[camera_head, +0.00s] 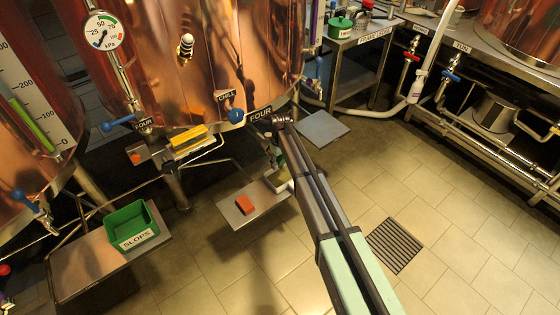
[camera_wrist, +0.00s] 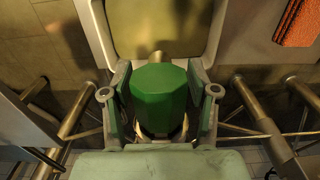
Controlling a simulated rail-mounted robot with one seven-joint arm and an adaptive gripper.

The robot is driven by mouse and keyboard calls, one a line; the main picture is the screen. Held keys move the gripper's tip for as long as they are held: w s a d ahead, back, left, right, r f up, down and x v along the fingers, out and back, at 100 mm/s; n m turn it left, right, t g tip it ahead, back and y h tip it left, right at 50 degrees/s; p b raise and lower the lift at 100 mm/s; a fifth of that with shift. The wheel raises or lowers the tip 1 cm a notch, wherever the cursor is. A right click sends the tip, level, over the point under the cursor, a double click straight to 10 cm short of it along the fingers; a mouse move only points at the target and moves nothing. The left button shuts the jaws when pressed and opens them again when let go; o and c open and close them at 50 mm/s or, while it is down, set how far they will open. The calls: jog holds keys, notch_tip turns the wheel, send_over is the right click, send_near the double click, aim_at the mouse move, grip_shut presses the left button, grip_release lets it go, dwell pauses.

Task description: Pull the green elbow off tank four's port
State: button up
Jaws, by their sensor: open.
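In the wrist view a green faceted piece (camera_wrist: 160,92), which I take to be the green elbow, sits between the two fingers of my gripper (camera_wrist: 160,76). The fingers stand on either side of it, open. Whether either finger touches it I cannot tell. A metal ring shows below it. The elbow is not clear there, with my arm in front.
A low steel table (camera_head: 225,208) with an orange sponge (camera_head: 245,204) is beside my gripper; the sponge also shows in the wrist view (camera_wrist: 298,22). A green SLOPS bin (camera_head: 132,226) stands on a left table. A yellow object (camera_head: 188,138) and pipes are close left.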

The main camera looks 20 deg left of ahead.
grip_shut()
jog(key=shift+s+d, duration=0.4)
jog(key=shift+d, duration=0.2)
dwell(0.3)
jog(key=shift+s+d+p, duration=0.15)
jog(key=shift+s+d, duration=0.45)
jog(key=shift+d, duration=0.4)
jog(key=shift+s+d+p, duration=0.15)
jog(key=shift+s+d, duration=0.45)
jog(key=shift+d, duration=0.35)
jog(key=shift+d+r, duration=0.1)
jog(key=shift+s+d+r+p, duration=0.3)
jog(key=shift+s+d+r, duration=0.25)
jog(key=shift+d, duration=0.25)
jog(key=shift+s+d+r+p, duration=0.35)
jog(key=shift+s+d, duration=0.2)
jog(key=shift+d, duration=0.3)
jog(key=shift+s+d+r+p, duration=0.25)
jog(key=shift+s+d+r, duration=0.3)
jog(key=shift+d, duration=0.25)
